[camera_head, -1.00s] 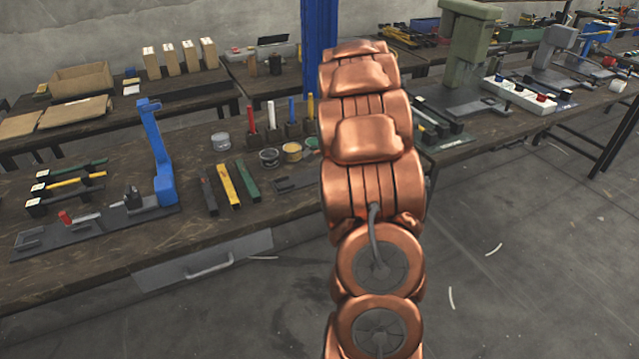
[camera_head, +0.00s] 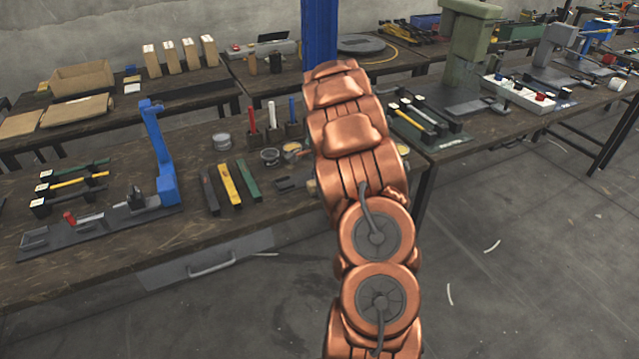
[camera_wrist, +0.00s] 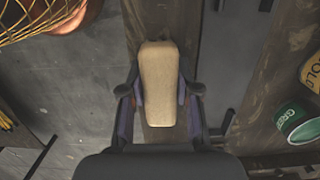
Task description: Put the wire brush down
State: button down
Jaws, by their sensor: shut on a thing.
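The wire brush (camera_wrist: 158,62) shows in the wrist view as a pale wooden block seen from above; its bristles are hidden. My gripper (camera_wrist: 159,98) is shut on it, with one dark finger along each side. The brush is over or close to a dark wooden surface (camera_wrist: 150,138); I cannot tell whether it touches. In the head view my copper arm hides the gripper and the brush.
A green-labelled can (camera_wrist: 297,122) and a gold-labelled can (camera_wrist: 312,72) stand at the right in the wrist view. In the head view, the workbench (camera_head: 110,255) holds a blue press (camera_head: 160,150), a yellow bar (camera_head: 229,184) and a grey tin (camera_head: 221,141).

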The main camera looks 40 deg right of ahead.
jog(key=shift+f, duration=0.2)
jog(key=shift+f, duration=0.15)
jog(key=shift+f, duration=0.3)
jog(key=shift+s+a+f, duration=0.1)
jog(key=shift+s+f, duration=0.05)
jog(key=shift+f, duration=0.1)
jog(key=c, duration=1.3)
grip_release()
jog(key=o, duration=0.5)
jog(key=shift+f, duration=0.2)
jog(key=shift+r, duration=0.1)
jog(key=shift+r, duration=0.2)
